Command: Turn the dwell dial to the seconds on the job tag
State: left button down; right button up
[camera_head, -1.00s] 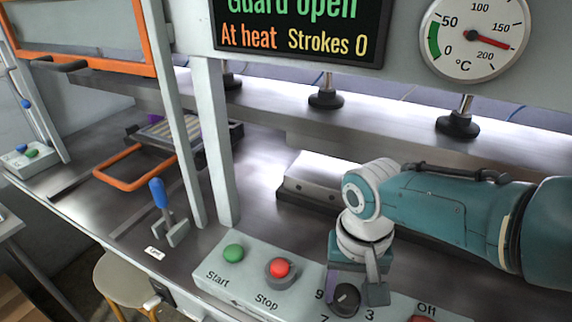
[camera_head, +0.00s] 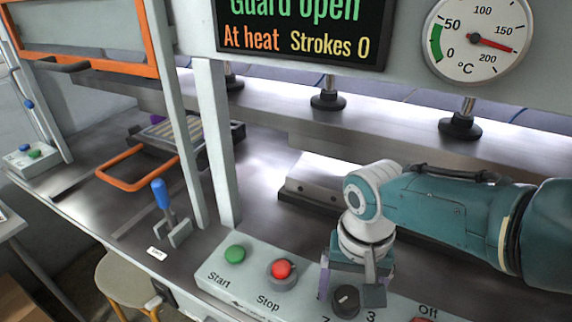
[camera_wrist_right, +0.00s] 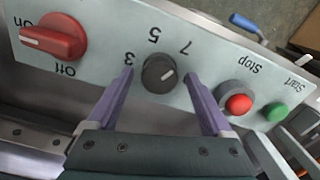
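The dwell dial (camera_wrist_right: 158,74) is a dark round knob with a light pointer line, on the pale control panel. It shows in the head view (camera_head: 346,301). In the wrist view the numbers 3, 5 and 7 show around it, and the pointer line aims roughly towards the 7. My right gripper (camera_head: 349,288) is over the dial. In the wrist view its purple fingers (camera_wrist_right: 160,80) are apart, one on each side of the dial, with gaps showing. A small white label (camera_head: 157,253) lies by the blue lever; its print is too small to read. My left gripper is out of view.
On the same panel are a green Start button (camera_head: 235,254), a red Stop button (camera_head: 281,270) and a red On/Off switch (camera_wrist_right: 54,38). A blue-handled lever (camera_head: 163,200) stands to the left. The display (camera_head: 300,30) reads "Guard open", "At heat", "Strokes 0".

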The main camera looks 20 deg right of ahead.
aim_at(348, 295)
notch_tip(348, 295, up, 10)
jog(key=p, duration=0.5)
jog(key=shift+p, duration=0.35)
